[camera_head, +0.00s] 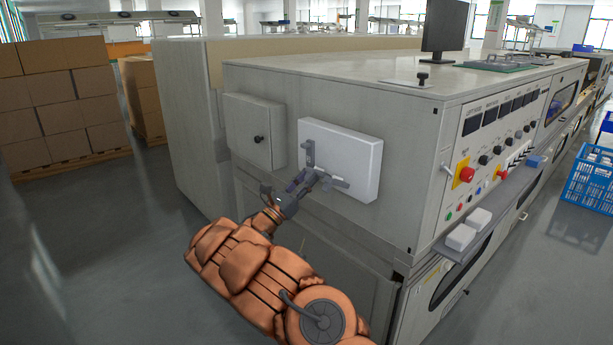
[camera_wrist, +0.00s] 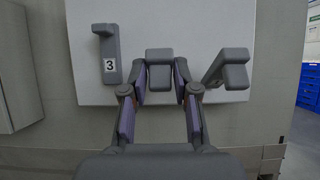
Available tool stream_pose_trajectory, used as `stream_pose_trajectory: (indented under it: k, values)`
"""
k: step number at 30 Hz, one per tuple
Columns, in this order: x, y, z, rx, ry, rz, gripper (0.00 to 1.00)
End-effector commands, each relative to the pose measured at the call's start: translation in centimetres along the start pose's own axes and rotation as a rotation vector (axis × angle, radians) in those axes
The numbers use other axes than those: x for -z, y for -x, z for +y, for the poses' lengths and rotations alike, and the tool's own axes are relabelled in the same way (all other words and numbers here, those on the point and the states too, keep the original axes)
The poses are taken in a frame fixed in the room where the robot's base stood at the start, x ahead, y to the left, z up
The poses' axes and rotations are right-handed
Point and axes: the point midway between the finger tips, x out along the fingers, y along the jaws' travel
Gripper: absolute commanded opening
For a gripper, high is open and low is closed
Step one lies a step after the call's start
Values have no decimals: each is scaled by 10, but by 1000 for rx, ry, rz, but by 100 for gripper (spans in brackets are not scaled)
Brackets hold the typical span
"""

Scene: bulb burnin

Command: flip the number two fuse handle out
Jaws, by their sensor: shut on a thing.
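A white fuse panel (camera_head: 357,165) is on the side of the large grey machine. In the wrist view, three grey handles are on it. The left handle (camera_wrist: 109,52) bears a 3 and stands upright against the panel. The middle handle (camera_wrist: 158,56) is between my fingers; its number does not show, but it is beside number three. The right handle (camera_wrist: 236,56) sticks out at an angle from its base. My gripper (camera_wrist: 160,76) is shut on the middle handle, fingers on both sides. In the head view, my gripper (camera_head: 308,178) partly hides that handle.
The machine's control face (camera_head: 492,140) with buttons is around the corner at right. Stacked cartons (camera_head: 62,98) stand at left. The floor (camera_head: 110,240) between is clear.

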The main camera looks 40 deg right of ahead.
Motion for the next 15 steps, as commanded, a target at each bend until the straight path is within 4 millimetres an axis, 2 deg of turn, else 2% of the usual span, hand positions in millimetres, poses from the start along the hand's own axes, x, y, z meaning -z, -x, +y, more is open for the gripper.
stream_pose_trajectory:
  k: [1,11,12,15]
  values:
    - [7,0,-1,1,5,13,0]
    - [8,-1,-2,3,6,14,0]
    - [8,-1,-2,4,6,14,30]
    - [7,-1,-2,3,6,12,40]
